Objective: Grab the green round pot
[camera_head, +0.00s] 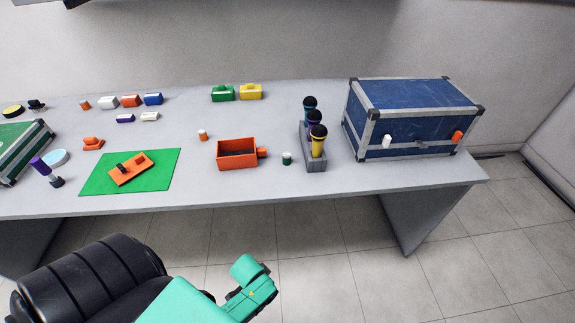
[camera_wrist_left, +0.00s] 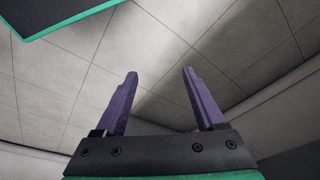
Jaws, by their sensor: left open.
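The green round pot (camera_head: 287,158) is a small green cylinder with a pale top. It stands upright on the grey table, between the orange open box and the grey microphone stand. My left gripper (camera_wrist_left: 160,72) shows in the left wrist view with its two purple fingers apart and nothing between them. Behind the fingers I see floor tiles, not the table or the pot. In the head view I cannot make out my left gripper's fingers, and my right gripper does not show.
The table (camera_head: 350,181) is clear in front of the pot. Left of it is an orange box (camera_head: 237,160) with a handle. To its right, a stand (camera_head: 316,160) holds several microphones beside a blue case (camera_head: 420,112). A green mat (camera_head: 98,181) lies further left.

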